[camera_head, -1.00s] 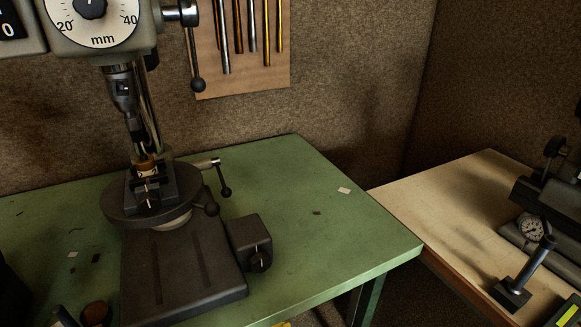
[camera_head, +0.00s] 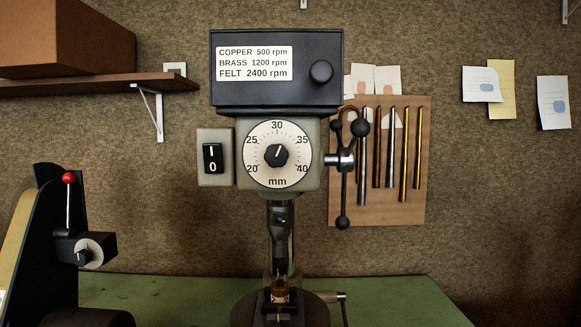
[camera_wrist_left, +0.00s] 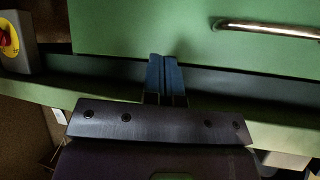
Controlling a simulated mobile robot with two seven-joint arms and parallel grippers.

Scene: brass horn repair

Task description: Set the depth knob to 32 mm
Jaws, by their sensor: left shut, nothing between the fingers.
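The depth knob (camera_head: 276,155) is a black knob in the middle of a round white dial (camera_head: 277,178) marked 20 to 40 mm, on the front of the drill press head. Its white pointer line tilts up and to the right, between 30 and 35 and closer to 30; I cannot read the exact millimetre. My left gripper (camera_wrist_left: 164,62) shows in the left wrist view with its blue fingers together and empty, in front of a green panel and away from the dial. Neither gripper shows in the head view.
An I/0 switch (camera_head: 213,158) sits left of the dial, and a feed lever (camera_head: 345,160) with black balls sits right. A black speed box (camera_head: 276,72) is above. A grinder-like machine (camera_head: 60,240) stands at left. A metal handle (camera_wrist_left: 270,29) crosses the green panel.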

